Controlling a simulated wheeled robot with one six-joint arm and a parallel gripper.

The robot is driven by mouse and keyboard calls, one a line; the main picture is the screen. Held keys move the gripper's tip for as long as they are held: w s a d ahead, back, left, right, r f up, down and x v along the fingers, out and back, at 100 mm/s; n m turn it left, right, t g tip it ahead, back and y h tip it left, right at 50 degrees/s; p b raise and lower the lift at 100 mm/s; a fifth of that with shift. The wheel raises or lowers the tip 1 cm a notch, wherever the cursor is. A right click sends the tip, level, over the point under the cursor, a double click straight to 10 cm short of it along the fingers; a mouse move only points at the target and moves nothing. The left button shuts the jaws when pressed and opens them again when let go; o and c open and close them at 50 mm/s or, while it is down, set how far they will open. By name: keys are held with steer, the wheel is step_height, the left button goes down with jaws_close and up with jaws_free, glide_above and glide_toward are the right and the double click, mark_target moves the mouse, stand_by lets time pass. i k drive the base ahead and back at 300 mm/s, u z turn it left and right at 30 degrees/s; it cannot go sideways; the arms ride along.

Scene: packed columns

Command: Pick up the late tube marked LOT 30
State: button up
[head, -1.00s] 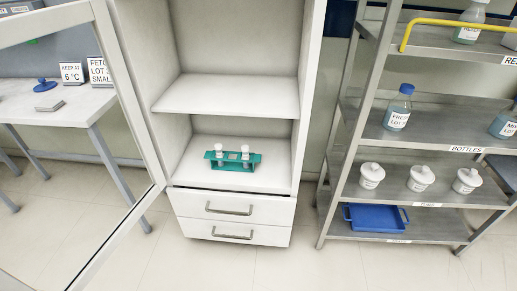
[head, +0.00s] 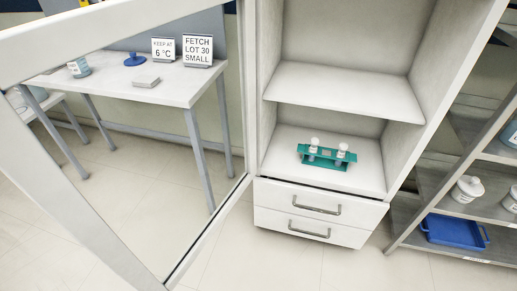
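A teal tube rack (head: 326,156) stands on the lower shelf of an open white cabinet (head: 262,120). Two white-capped tubes stand upright in it, a left tube (head: 314,145) and a right tube (head: 342,150). Any lot markings on them are too small to read. A sign (head: 198,50) on the table to the left reads "FETCH LOT 30 SMALL". My gripper is not in view.
The cabinet's glass door (head: 215,232) stands open on the left. The upper shelf (head: 345,97) is empty. Two drawers (head: 312,214) are shut below. A metal rack at right holds white jars (head: 466,189) and a blue tray (head: 455,232). Floor in front is clear.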

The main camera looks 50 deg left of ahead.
mark_target(344, 146)
steer(key=u, duration=1)
steer(key=i, duration=1)
